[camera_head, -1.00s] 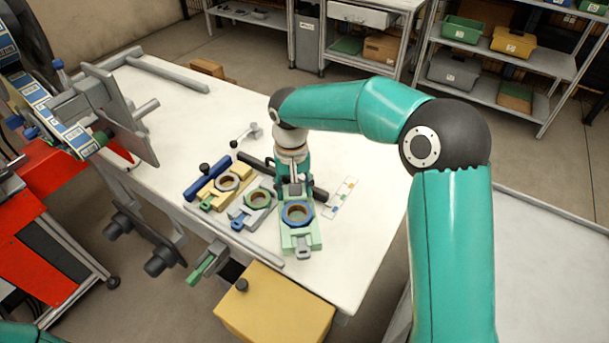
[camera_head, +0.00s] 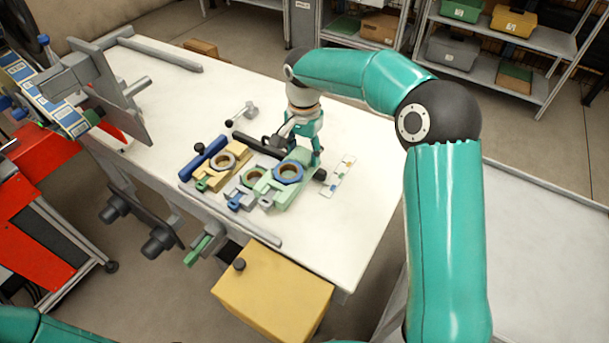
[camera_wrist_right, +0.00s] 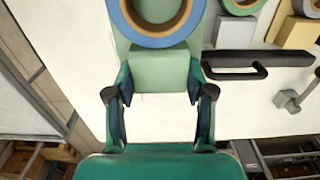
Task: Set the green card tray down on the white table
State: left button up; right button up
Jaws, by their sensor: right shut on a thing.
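The light green card tray (camera_head: 293,187) carries a reel with a blue rim (camera_head: 288,172). My right gripper (camera_head: 305,152) is shut on the tray's end. In the right wrist view the gripper (camera_wrist_right: 160,82) has a finger on each side of the pale green tray (camera_wrist_right: 160,67). The tray is over the right part of the white table (camera_head: 345,225), close beside the grey tray (camera_head: 240,198) and partly covering it from view. I cannot tell whether it touches the tabletop. My left gripper is out of view.
A yellow tray (camera_head: 215,175) and a blue bar (camera_head: 204,158) lie left of the grey tray. A dark handled bar (camera_head: 257,145) lies behind. A white strip with coloured squares (camera_head: 338,178) lies to the right. The table's front right is clear.

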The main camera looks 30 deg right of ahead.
notch_tip(320, 180, down, 9)
jog(key=shift+f, duration=0.1)
jog(key=o, duration=1.3)
jog(key=shift+r, duration=0.2)
notch_tip(320, 180, up, 12)
jog(key=shift+f, duration=0.1)
